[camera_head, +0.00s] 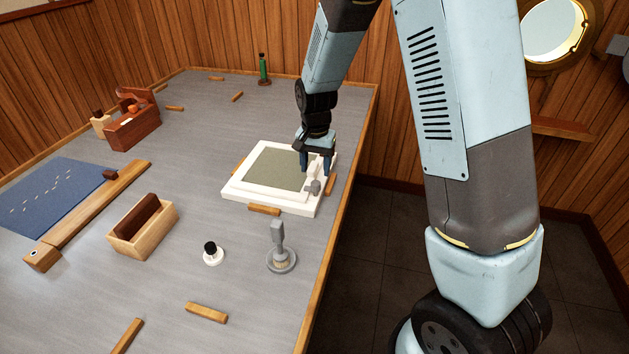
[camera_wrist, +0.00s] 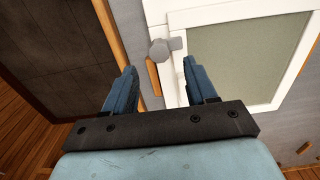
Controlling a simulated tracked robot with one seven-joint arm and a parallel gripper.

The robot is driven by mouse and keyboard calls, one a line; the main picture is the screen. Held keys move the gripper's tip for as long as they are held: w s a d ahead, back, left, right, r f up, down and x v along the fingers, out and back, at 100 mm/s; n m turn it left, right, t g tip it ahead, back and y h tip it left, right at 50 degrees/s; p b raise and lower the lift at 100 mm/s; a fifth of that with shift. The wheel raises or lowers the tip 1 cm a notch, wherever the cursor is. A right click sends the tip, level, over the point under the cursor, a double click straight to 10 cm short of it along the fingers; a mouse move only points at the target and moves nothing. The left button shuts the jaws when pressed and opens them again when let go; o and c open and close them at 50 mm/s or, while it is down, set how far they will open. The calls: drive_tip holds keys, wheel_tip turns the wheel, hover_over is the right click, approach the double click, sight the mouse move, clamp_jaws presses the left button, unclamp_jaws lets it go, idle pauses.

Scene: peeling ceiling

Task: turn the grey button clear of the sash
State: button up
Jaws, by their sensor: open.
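The grey button (camera_head: 314,187) sits on the near right part of a white frame (camera_head: 290,207) lying on the table. In the wrist view the button (camera_wrist: 159,51) has a round body and a short tab pointing right, over the edge of the white sash (camera_wrist: 205,17). The sash holds a greenish panel (camera_head: 272,168). My gripper (camera_head: 316,171) is open and empty, pointing down above the button. In the wrist view my gripper (camera_wrist: 159,66) has its fingers on either side of the button's line, with the button just beyond the tips. Contact cannot be told.
Wooden strips (camera_head: 264,210) lie around the frame. A grey-handled brush (camera_head: 279,250) and a black-knobbed white piece (camera_head: 212,252) stand nearer. The table's right edge (camera_head: 338,238) is close.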

sight(316, 182)
wheel_tip(316, 182, down, 6)
drive_tip(key=shift+r, duration=0.15)
drive_tip(key=shift+c, duration=0.5)
